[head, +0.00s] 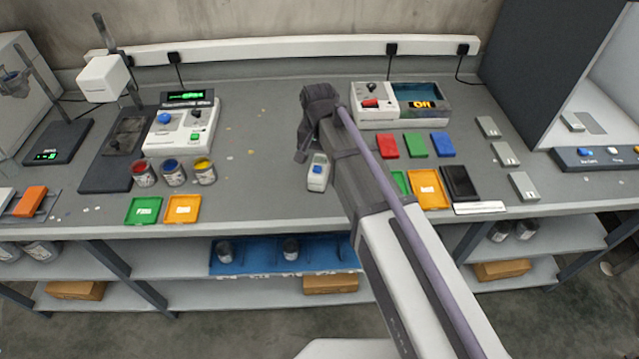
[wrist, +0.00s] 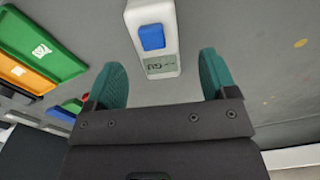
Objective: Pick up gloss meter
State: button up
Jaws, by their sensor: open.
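The gloss meter is most likely the small white handheld device (head: 318,172) with a blue button and a small display, lying on the grey bench (head: 262,125) left of my arm. In the wrist view the same device (wrist: 153,38) is at the top centre, its display end nearest my gripper. My gripper (wrist: 165,85) is open, with two green finger pads spread to either side of the device's line. Nothing is between the pads except the device's near end. In the head view my gripper (head: 302,154) is just above and behind the device, its fingers partly hidden.
Green (head: 143,210) and orange (head: 182,209) trays and open paint cans (head: 174,172) stand left. Red (head: 387,146), green and blue panels, a black tablet (head: 459,183) and grey blocks lie right. Bench left of my gripper is mostly clear.

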aim_at(319, 165)
notch_tip(319, 165, down, 6)
jog(key=b, duration=0.5)
jog(key=shift+s+f, duration=0.1)
jog(key=shift+r, duration=0.25)
jog(key=c, duration=1.3)
